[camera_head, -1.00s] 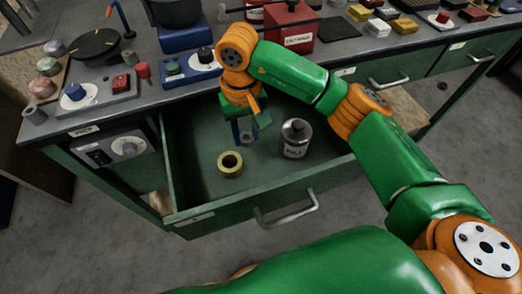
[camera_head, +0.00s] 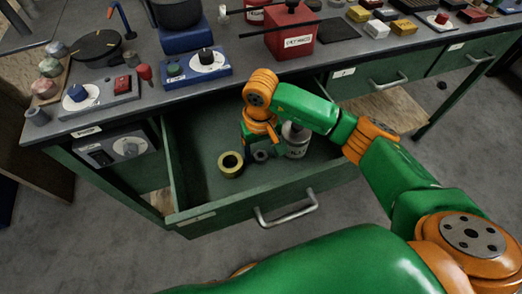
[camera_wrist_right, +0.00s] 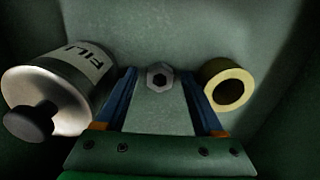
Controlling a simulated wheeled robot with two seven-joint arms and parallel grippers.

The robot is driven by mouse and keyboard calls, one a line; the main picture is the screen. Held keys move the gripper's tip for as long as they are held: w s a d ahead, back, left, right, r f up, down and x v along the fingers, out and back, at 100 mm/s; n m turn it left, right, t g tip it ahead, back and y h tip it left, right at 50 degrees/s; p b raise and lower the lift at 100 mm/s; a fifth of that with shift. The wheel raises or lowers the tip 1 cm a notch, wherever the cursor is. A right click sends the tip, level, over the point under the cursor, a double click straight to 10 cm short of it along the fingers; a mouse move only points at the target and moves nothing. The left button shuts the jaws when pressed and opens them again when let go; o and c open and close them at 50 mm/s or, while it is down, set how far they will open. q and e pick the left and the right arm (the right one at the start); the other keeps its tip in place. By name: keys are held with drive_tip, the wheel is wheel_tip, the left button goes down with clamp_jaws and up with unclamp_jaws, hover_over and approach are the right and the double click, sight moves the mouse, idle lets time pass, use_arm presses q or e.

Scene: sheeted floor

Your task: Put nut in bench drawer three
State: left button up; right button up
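The nut (camera_head: 260,156) is a small grey ring inside the open green drawer (camera_head: 205,213), apparently on its floor. In the right wrist view the hexagonal nut (camera_wrist_right: 160,78) lies between my blue fingertips, with a gap on each side. My right gripper (camera_head: 254,148) reaches down into the drawer, open around the nut. My left gripper is not in view.
A yellow tape roll (camera_head: 231,164) lies left of the nut. A grey labelled canister (camera_head: 297,142) with a dark knob stands close on its right. The drawer's left side is bare. The bench top (camera_head: 240,85) above is crowded.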

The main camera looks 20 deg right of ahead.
sight(261, 156)
drive_tip(key=shift+r, duration=0.2)
drive_tip(key=shift+w+r, duration=0.1)
drive_tip(key=shift+r, duration=0.25)
wheel_tip(261, 156, up, 11)
drive_tip(key=shift+r, duration=0.15)
